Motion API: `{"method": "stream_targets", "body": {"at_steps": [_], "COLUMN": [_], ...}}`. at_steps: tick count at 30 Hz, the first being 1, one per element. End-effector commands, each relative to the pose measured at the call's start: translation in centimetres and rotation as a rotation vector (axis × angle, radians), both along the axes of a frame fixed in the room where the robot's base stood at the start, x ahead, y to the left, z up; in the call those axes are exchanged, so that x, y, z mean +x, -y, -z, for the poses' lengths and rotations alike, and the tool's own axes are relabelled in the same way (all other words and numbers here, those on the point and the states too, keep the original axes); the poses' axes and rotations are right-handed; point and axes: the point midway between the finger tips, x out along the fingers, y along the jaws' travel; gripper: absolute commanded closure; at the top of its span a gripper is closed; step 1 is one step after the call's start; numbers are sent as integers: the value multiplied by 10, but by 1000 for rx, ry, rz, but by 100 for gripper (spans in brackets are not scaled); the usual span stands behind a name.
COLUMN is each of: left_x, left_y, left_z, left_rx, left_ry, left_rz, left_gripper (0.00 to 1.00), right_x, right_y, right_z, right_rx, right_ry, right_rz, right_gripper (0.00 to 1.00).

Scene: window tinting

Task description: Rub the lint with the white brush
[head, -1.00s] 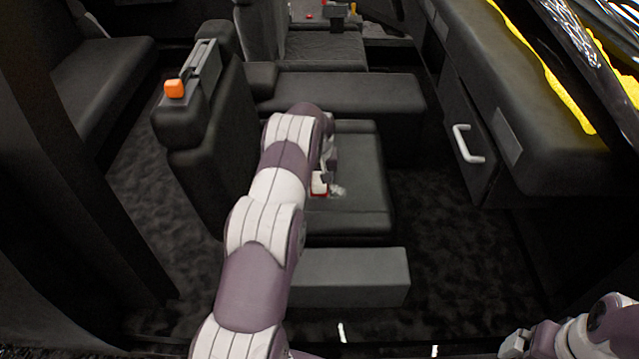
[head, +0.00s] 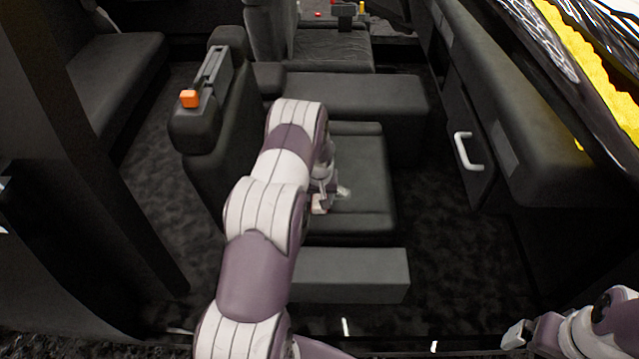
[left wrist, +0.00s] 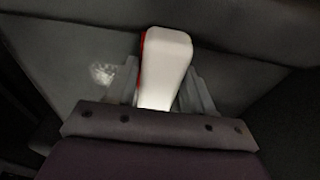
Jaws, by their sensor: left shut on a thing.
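My left gripper (left wrist: 165,90) is shut on the white brush (left wrist: 166,60), which has a red strip along its left edge in the left wrist view. In the head view the brush (head: 319,204) shows only in part beside my arm, low over the dark seat cushion. The pale lint (head: 343,192) lies on the cushion just right of the brush; it also shows as a whitish patch in the left wrist view (left wrist: 103,74), left of the brush and apart from it. I cannot tell whether the brush touches the seat. My right gripper (head: 514,338) is at the lower right, far from the seat.
The seat cushion (head: 362,165) has a grey block (head: 350,275) in front of it. A seat back with an orange button (head: 189,98) stands to the left. A door panel with a white handle (head: 468,151) is on the right. Dark carpet lies between.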

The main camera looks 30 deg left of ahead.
Motion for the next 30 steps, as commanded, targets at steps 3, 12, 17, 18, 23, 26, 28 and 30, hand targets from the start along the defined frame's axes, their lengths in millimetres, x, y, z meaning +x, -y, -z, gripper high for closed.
{"method": "stream_targets", "body": {"at_steps": [3,12,17,18,23,26,28,30], "left_x": [-11,-14,-14,-13,-12,-11,-11,-11], "left_y": [6,8,7,7,7,6,6,6], "left_z": [3,6,-6,-12,-36,-51,-57,-58], "left_rx": [-5,-6,-6,-5,-3,-3,-3,-3], "left_ry": [-11,-13,-13,-12,-9,-6,-6,-6], "left_rz": [1,0,0,0,0,0,0,0], "left_gripper": [76,76,76,76,76,76,76,76], "right_x": [0,0,0,0,0,0,0,0], "right_y": [0,0,0,0,0,0,0,0], "right_z": [-7,-6,-15,-20,-37,-47,-52,-52], "right_rx": [0,0,0,0,0,0,0,0], "right_ry": [0,0,0,0,0,0,0,0], "right_rz": [0,0,0,0,0,0,0,0], "right_gripper": [0,0,0,0,0,0,0,0]}}
